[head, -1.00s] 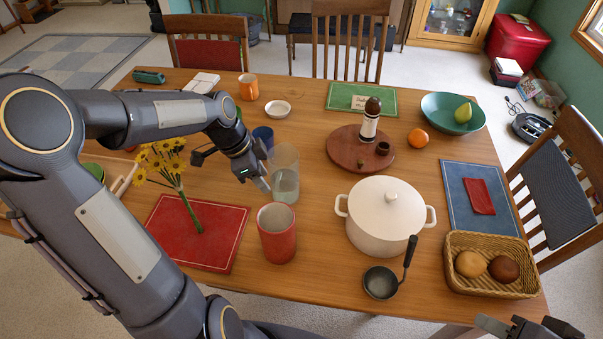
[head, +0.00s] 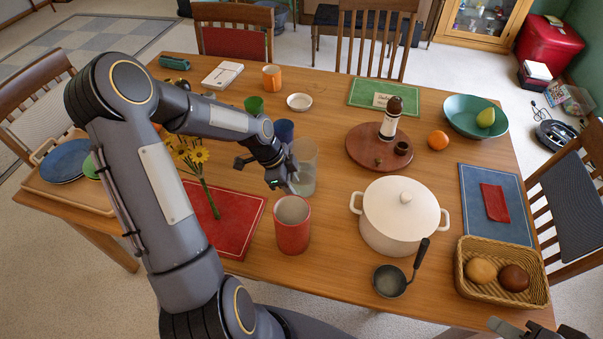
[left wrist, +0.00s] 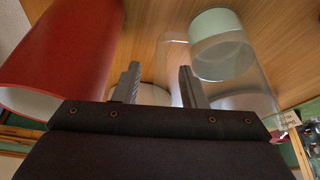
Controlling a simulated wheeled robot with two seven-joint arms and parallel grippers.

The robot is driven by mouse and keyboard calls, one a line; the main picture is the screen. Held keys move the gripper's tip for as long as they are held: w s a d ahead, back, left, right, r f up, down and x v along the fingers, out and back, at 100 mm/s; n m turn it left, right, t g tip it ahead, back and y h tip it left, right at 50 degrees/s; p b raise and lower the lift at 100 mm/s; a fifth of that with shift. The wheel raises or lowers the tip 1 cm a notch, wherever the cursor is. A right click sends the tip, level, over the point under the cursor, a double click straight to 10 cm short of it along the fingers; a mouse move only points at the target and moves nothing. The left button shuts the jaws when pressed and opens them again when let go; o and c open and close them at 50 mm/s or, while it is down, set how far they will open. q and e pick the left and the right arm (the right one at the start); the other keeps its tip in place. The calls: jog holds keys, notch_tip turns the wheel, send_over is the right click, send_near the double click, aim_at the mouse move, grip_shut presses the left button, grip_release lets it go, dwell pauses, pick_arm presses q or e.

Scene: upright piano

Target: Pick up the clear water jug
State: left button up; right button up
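The clear water jug (head: 305,172) stands upright on the wooden table, with some water low inside. It also shows at the right of the left wrist view (left wrist: 240,75), where the picture is turned over. My left gripper (head: 287,184) is at the jug's left side in the head view and overlaps its edge. In the left wrist view its two fingers (left wrist: 160,86) stand apart, the right finger close by the jug's near side. I cannot tell whether it touches. My right gripper (head: 525,328) shows only partly at the bottom right edge, far from the jug.
Yellow flowers (head: 204,175) lie on a red placemat (head: 240,225) to the left.

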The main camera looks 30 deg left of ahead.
pick_arm(q)
jog(key=shift+d+f, duration=0.15)
jog(key=shift+f, duration=0.2)
jog(key=shift+c, duration=0.5)
grip_shut()
jog(key=shift+w+r, duration=0.1)
jog(key=shift+r, duration=0.1)
